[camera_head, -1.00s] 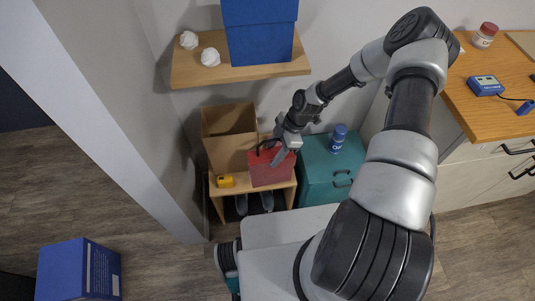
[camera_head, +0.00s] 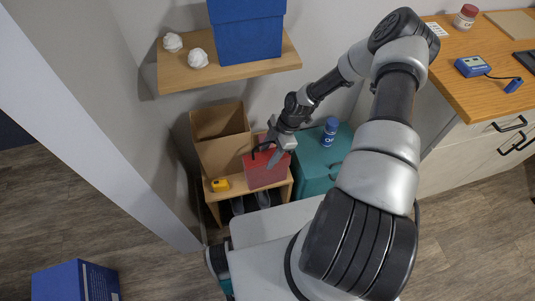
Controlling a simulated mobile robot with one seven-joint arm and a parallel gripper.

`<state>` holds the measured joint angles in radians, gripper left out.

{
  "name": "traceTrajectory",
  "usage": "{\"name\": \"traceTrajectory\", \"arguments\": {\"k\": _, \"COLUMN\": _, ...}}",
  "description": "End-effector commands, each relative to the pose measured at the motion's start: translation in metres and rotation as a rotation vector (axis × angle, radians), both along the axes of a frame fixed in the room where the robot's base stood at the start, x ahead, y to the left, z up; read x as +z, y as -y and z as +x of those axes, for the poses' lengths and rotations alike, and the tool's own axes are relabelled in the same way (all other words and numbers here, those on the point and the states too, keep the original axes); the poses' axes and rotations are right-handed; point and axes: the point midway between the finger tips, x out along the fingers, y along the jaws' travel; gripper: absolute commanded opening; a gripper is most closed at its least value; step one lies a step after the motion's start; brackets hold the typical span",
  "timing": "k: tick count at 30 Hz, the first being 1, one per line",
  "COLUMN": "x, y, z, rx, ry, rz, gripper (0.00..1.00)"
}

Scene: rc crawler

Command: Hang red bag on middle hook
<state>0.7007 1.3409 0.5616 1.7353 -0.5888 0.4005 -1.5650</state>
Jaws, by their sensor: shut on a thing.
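The red bag (camera_head: 262,174) stands upright on a small wooden bench, with a dark handle loop at its top. My gripper (camera_head: 270,156) reaches down from the upper right to the top of the bag and is shut on it, seemingly at the handle. The fingers cover part of the bag's top, so the exact grip is hard to see. The bag appears still on the bench or only just above it; I cannot tell which. No hooks are visible in this view.
An open cardboard box (camera_head: 221,140) stands left of the bag, with a yellow object (camera_head: 220,185) in front. A teal cabinet (camera_head: 313,166) with a blue bottle (camera_head: 330,131) is on the right. A wooden wall shelf (camera_head: 180,74) bearing a blue box (camera_head: 249,35) overhangs behind.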

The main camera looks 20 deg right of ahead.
Motion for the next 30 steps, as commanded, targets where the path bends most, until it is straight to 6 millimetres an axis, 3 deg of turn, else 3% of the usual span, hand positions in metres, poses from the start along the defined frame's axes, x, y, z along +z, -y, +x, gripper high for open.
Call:
{"name": "traceTrajectory", "arguments": {"k": 1, "x": -0.003, "y": 0.000, "z": 0.000, "rx": 0.000, "ry": 0.000, "rz": 0.000, "gripper": 0.01}}
{"name": "traceTrajectory", "arguments": {"k": 2, "x": -0.002, "y": 0.000, "z": 0.000, "rx": 0.000, "ry": 0.000, "rz": 0.000, "gripper": 0.50}}
{"name": "traceTrajectory", "arguments": {"k": 5, "x": -0.002, "y": 0.000, "z": 0.000, "rx": 0.000, "ry": 0.000, "rz": 0.000, "gripper": 0.65}}
{"name": "traceTrajectory", "arguments": {"k": 18, "x": 0.003, "y": 0.002, "z": 0.001, "rx": 0.000, "ry": 0.001, "rz": 0.000, "gripper": 0.65}}
{"name": "traceTrajectory", "arguments": {"k": 30, "x": 0.090, "y": 0.038, "z": 0.004, "rx": -0.003, "ry": 0.002, "rz": -0.002, "gripper": 0.65}}
